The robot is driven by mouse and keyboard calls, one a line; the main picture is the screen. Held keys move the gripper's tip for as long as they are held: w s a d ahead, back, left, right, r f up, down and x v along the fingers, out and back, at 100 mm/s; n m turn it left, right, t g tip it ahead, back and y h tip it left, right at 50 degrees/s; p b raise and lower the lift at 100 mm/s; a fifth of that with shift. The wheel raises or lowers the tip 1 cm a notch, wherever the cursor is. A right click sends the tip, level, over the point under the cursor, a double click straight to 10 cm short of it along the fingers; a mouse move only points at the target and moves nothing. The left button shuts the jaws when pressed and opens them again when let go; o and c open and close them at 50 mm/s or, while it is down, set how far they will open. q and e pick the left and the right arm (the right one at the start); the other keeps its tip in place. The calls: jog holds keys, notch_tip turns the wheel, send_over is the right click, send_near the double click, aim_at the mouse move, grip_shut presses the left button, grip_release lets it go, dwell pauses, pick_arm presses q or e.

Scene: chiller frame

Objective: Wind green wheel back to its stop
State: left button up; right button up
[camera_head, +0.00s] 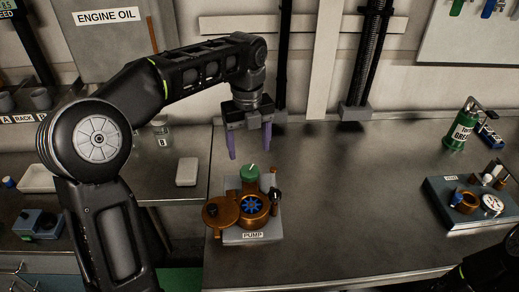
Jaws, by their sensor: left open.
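The green wheel (249,172) sits at the back top of the orange-brown pump (253,206), and a small pale mark shows on it. The pump stands on a grey base with a PUMP label, and a blue star-shaped part shows in its round front opening. My left gripper (249,152) is open and empty, pointing down, with its two purple fingers apart. In the picture its fingertips are just above the green wheel; I cannot tell the exact height gap. Only a dark part of my right arm shows at the bottom right corner; its gripper is out of view.
An orange-brown round cover (222,211) with a dark knob sticks out left of the pump. The bench (345,205) between is clear.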

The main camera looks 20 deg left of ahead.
aim_at(249, 170)
pick_arm(q)
jog(key=shift+w, duration=0.1)
jog(key=shift+s+r, duration=0.1)
jog(key=shift+s, duration=0.15)
jog(key=shift+f+b, duration=0.45)
jog(key=shift+f, duration=3.5)
jog(key=c, duration=1.4)
